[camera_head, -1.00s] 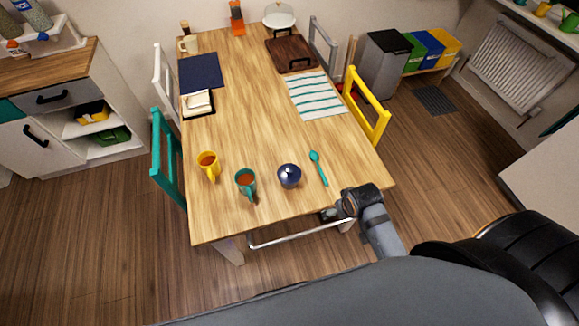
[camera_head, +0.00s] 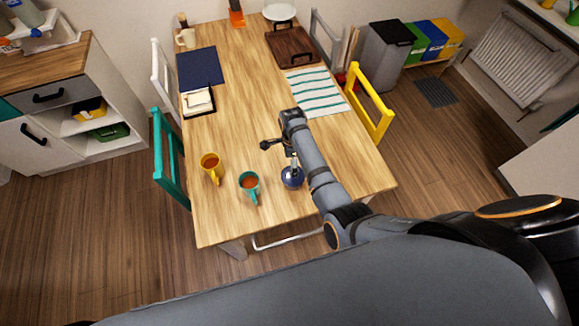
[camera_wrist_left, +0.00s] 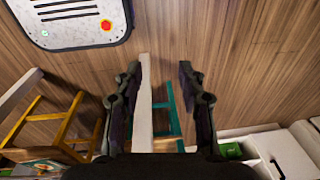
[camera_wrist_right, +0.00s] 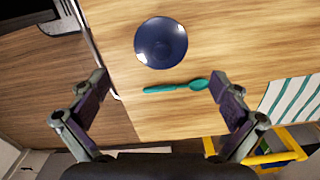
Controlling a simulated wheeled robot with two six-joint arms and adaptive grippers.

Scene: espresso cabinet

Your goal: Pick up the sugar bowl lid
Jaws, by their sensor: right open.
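The dark blue sugar bowl (camera_head: 291,180) stands on the table, right of the teal mug, partly hidden by my right gripper. In the right wrist view its round, shiny top, the lid (camera_wrist_right: 161,43), lies beyond the fingertips; I cannot make out the seam between lid and bowl. My right gripper (camera_head: 280,155) is open and empty over the bowl's far side. In the right wrist view its fingers (camera_wrist_right: 158,82) are wide apart, with nothing between them touching. My left gripper (camera_wrist_left: 163,65) is open and empty, away from the table, outside the head view.
A teal mug (camera_head: 249,184) and a yellow mug (camera_head: 210,165), both filled, stand left of the bowl. A teal spoon (camera_wrist_right: 175,87) lies close beside the bowl. A striped cloth (camera_head: 316,93), wooden tray (camera_head: 291,48) and dark blue mat (camera_head: 201,68) lie farther back.

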